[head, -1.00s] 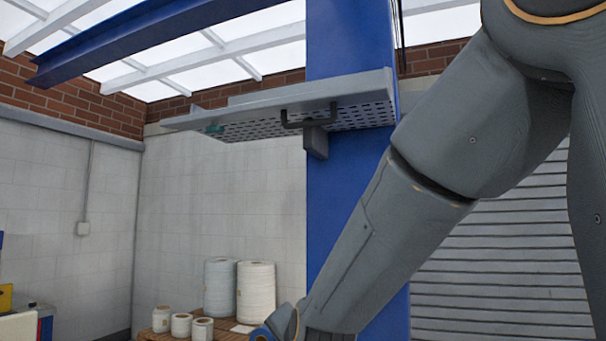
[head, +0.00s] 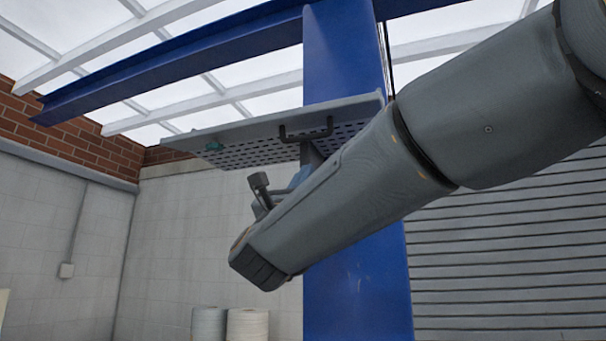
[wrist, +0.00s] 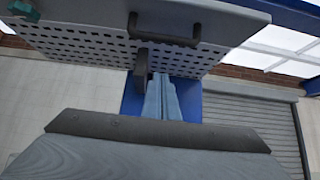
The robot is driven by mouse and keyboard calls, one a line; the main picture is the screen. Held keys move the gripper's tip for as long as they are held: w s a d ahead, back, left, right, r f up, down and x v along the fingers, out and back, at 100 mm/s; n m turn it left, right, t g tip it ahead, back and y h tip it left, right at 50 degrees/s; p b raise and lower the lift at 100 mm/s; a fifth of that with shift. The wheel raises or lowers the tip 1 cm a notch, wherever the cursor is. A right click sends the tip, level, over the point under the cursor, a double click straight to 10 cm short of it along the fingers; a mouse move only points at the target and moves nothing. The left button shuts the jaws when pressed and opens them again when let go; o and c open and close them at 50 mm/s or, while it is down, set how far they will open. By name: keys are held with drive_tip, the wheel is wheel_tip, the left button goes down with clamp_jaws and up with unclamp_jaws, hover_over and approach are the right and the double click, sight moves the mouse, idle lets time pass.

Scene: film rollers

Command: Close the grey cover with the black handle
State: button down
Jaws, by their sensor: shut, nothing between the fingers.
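The grey cover (head: 255,127) is raised high and lies nearly level, with its perforated underside showing. The black handle (head: 307,136) is a U-shaped bar on its near edge. In the wrist view the cover (wrist: 85,42) fills the top, with the handle (wrist: 163,40) above my fingers. My gripper (wrist: 160,76) is shut and empty, with its bluish fingers pointing up below the cover and handle, apart from the handle. In the head view my forearm hides much of the gripper; a bluish part (head: 299,178) shows under the cover.
A dark block (wrist: 141,72) hangs under the cover close beside my fingertips. A blue column (head: 350,260) stands behind my arm. Pale rolls (head: 247,324) stand low at the back. The space left of my forearm is clear.

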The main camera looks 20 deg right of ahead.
wheel_tip(320, 180, up, 7)
drive_tip(key=w+p, duration=0.1)
drive_tip(key=p, duration=0.2)
drive_tip(key=shift+d+f, duration=0.15)
drive_tip(key=shift+d, duration=0.15)
drive_tip(key=shift+w+y+p, duration=0.1)
drive_tip(key=shift+y+p, duration=0.2)
